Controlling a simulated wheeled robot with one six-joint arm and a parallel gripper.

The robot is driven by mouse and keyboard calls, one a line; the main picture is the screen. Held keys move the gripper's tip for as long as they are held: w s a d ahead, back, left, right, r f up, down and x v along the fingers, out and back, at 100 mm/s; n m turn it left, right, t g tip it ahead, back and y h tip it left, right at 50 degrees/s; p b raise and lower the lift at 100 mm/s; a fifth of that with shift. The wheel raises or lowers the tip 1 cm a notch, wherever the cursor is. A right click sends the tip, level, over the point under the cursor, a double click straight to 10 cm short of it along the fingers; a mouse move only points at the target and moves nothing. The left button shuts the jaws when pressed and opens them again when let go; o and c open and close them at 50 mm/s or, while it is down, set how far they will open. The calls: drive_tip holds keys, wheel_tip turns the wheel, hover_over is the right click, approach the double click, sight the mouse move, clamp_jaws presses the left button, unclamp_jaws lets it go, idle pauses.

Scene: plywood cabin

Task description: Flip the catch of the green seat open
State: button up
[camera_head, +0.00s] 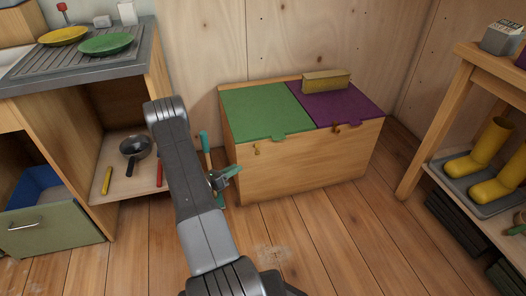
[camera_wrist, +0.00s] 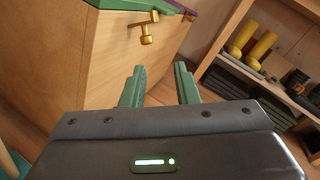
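The wooden bench box (camera_head: 310,160) has a green seat (camera_head: 258,111) on the left and a purple seat (camera_head: 340,104) on the right, both lying flat. The green seat's brass catch (camera_head: 256,149) is on the front face under its edge. In the wrist view this catch (camera_wrist: 147,28) is at the top, beyond the fingers, with the green seat's edge (camera_wrist: 128,4) above it. My gripper (camera_wrist: 159,70) is open, with empty green fingers apart. In the head view my gripper (camera_head: 232,172) is left of and below the catch, not touching it.
A second brass catch (camera_head: 336,129) sits under the purple seat. A sink counter (camera_head: 85,80) stands left; a shelf with yellow boots (camera_head: 484,150) stands right. The floor before the bench is clear.

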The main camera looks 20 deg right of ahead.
sight(257, 154)
drive_tip(key=shift+n+t, duration=0.6)
drive_tip(key=shift+n, duration=0.1)
drive_tip(key=b+x, duration=0.1)
drive_tip(key=x, duration=0.3)
drive_tip(key=f+b+x, duration=0.1)
drive_tip(key=x, duration=0.4)
drive_tip(key=w+f+b+x, duration=0.1)
drive_tip(key=x, duration=0.3)
drive_tip(key=shift+w, duration=0.2)
drive_tip(key=shift+c, duration=0.2)
clamp_jaws()
drive_tip(key=shift+f+b, duration=0.2)
drive_tip(key=shift+b, duration=0.25)
